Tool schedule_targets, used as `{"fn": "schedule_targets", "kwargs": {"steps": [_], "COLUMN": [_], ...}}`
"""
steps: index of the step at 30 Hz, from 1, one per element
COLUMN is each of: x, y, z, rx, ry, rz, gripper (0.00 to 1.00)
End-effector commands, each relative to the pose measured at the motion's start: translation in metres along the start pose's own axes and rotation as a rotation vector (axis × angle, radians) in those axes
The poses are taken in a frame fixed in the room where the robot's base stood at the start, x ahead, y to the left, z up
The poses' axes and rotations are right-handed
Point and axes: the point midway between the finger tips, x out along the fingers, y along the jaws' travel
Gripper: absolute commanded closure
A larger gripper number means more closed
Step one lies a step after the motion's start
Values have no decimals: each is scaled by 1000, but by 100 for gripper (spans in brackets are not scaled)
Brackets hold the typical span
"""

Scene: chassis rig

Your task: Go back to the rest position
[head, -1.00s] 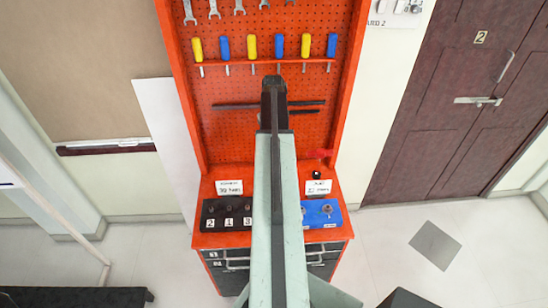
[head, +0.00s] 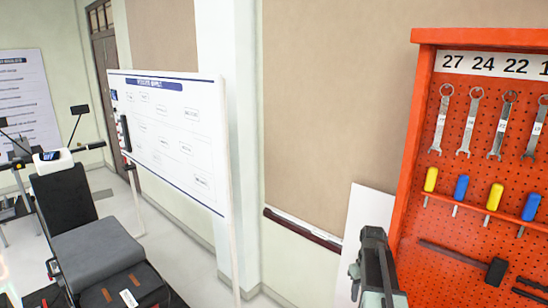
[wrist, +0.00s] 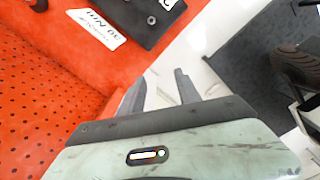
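My gripper (wrist: 158,88) shows in the wrist view with its two dark fingers apart and pale floor visible between them. It is open and holds nothing. In the head view the upper part of my arm (head: 375,265) shows at the lower right, in front of the orange tool board's left edge; the fingers cannot be made out there. The orange tool board (head: 455,225) stands at the right, with wrenches, yellow and blue screwdrivers and a hammer on it. In the wrist view its orange surface (wrist: 40,110) lies left of the fingers.
A black block (wrist: 140,20) and a white label (wrist: 95,28) lie on the orange shelf near the fingers. A whiteboard on a stand (head: 165,140), a grey-black seat (head: 95,250) and a wall-mounted board (head: 330,110) are to the left. Pale floor (head: 205,265) lies between.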

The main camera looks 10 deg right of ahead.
Motion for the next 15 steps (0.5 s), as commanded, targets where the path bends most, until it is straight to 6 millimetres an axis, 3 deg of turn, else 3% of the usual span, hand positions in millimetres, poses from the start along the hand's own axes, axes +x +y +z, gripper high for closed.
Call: {"fn": "schedule_targets", "kwargs": {"steps": [1,3,6,9,12,15], "x": [14,22,34,43,48,44], "y": [-49,-109,-188,-252,-292,-290], "z": [-7,-12,-8,8,35,54], "rx": [-59,-120,-188,-220,-190,-64], "ry": [0,0,0,0,0,0], "rz": [0,0,0,0,1,1], "gripper": [60,60,60,60,60,60]}}
